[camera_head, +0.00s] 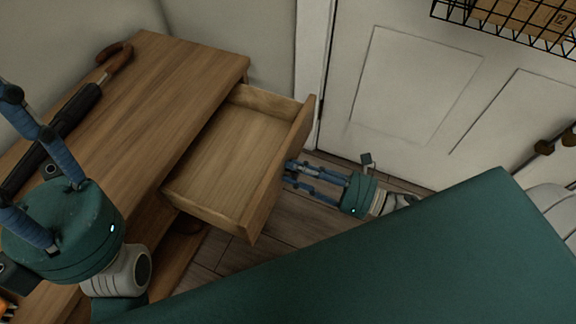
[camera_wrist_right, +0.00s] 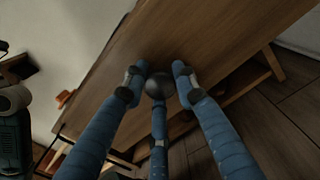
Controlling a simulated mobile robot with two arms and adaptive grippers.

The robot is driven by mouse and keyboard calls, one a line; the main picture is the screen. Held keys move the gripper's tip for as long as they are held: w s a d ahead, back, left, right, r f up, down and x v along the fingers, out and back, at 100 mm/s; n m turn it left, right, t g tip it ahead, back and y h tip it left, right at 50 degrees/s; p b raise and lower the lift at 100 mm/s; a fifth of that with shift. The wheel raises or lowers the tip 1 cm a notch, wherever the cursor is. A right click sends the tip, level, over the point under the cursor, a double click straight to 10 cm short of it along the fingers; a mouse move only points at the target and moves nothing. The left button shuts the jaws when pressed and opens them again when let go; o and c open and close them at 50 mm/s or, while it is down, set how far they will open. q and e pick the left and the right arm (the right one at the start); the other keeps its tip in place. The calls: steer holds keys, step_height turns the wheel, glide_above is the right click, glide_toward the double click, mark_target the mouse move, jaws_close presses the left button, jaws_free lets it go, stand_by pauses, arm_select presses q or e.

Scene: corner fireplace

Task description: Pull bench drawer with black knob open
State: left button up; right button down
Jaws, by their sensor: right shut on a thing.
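The wooden bench (camera_head: 150,95) stands at the left in the head view. Its drawer (camera_head: 225,165) is pulled well out and looks empty inside. The black knob (camera_wrist_right: 160,86) is on the drawer front (camera_wrist_right: 195,40), between the fingers of my right gripper (camera_wrist_right: 158,80) in the right wrist view. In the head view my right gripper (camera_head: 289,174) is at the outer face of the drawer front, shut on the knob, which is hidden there. My left gripper (camera_head: 10,145) is above the bench top at the left, fingers spread and empty.
An umbrella (camera_head: 75,110) with a brown handle lies on the bench top. A white panelled door (camera_head: 410,85) is behind my right arm. A black wire basket (camera_head: 510,22) hangs at the upper right. Bare wooden floor (camera_head: 275,225) shows beside the drawer.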

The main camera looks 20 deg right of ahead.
steer(key=shift+w+d+r, duration=0.1)
steer(key=shift+w+r, duration=0.05)
steer(key=shift+r, duration=0.05)
steer(key=c, duration=1.5)
jaws_free()
steer(key=shift+o, duration=0.7)
steer(key=shift+f, duration=0.1)
steer(key=v, duration=1.2)
